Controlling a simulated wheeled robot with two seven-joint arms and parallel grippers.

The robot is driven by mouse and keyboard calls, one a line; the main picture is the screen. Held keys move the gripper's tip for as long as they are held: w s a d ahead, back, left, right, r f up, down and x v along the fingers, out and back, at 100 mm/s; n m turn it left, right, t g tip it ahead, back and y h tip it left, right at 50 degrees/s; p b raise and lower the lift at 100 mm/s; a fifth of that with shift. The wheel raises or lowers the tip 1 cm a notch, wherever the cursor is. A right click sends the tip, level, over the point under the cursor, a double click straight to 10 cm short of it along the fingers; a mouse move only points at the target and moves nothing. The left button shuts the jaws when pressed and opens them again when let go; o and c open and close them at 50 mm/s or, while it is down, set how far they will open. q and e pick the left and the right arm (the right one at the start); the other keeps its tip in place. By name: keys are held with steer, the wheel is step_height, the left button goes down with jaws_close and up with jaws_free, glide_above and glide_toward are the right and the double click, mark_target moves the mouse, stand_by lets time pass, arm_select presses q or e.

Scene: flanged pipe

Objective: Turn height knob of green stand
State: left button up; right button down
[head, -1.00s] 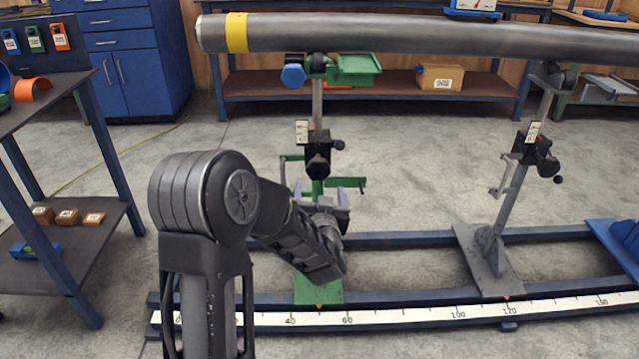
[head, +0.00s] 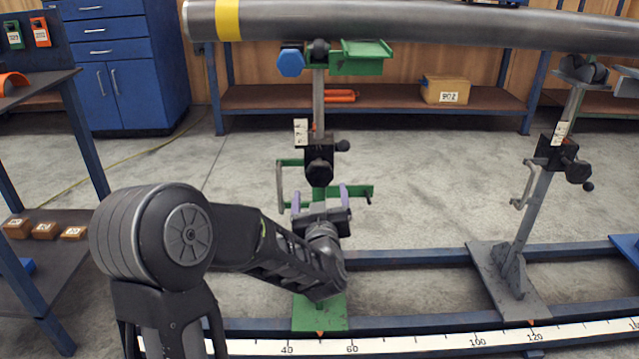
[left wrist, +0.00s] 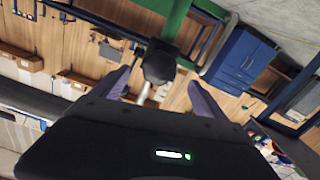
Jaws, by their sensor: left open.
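The green stand (head: 318,312) stands on the blue rail with its post upright under the pipe. A black lobed knob (head: 319,173) sits on the front of its black collar, with a smaller black ball-ended lever (head: 343,145) beside it. My left gripper (head: 319,192) is open, its two purple fingers pointing up just below the knob, one to each side. In the left wrist view a dark knob (left wrist: 160,62) lies between the spread fingers (left wrist: 163,88), near their tips and apparently clear of both. My right gripper is out of view.
The grey pipe (head: 420,30) with a yellow band lies across the stands. A grey stand (head: 512,260) is at the right, and a blue rail with a white scale (head: 400,343) runs below. A dark table (head: 40,100) is at left.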

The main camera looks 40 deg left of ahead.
mark_target(320, 178)
arm_select(q)
steer(key=shift+s+d+r, duration=0.1)
steer(key=shift+r, duration=0.05)
steer(key=b+x, duration=0.2)
steer(key=x, duration=0.4)
steer(key=shift+w+a, duration=0.6)
steer(key=shift+w, duration=0.1)
steer(key=c, duration=1.4)
